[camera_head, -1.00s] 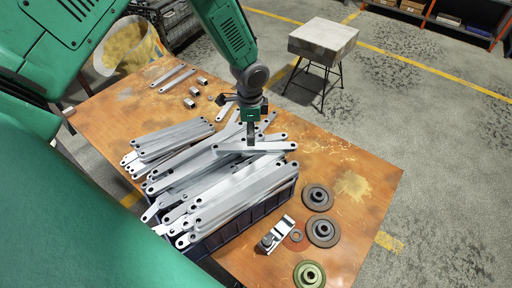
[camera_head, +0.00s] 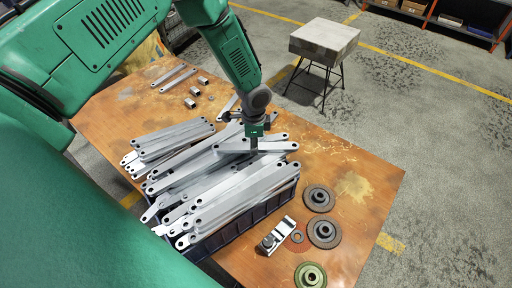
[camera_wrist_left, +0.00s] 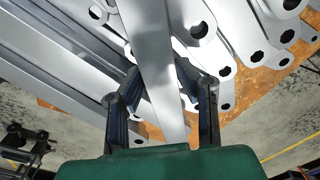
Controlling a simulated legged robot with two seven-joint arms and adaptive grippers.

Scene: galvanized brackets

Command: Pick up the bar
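Several pale grey metal bars with holes at their ends lie piled in a dark crate (camera_head: 240,230) on the table. My left gripper (camera_head: 254,146) points down at the right part of the pile, over a bar (camera_head: 278,147) lying crosswise on top. In the left wrist view, the fingers of my left gripper (camera_wrist_left: 160,82) stand on either side of a bar (camera_wrist_left: 155,45) that runs between them. The fingertips are close to its edges; whether they press on it is not clear. My right gripper is not in view.
Dark round discs (camera_head: 323,231) and a green disc (camera_head: 310,275) lie at the table's front right, beside a metal clamp-like part (camera_head: 277,236). Small square tubes (camera_head: 190,103) lie farther back. A stool (camera_head: 324,42) stands beyond the table. The table's right side is mostly bare.

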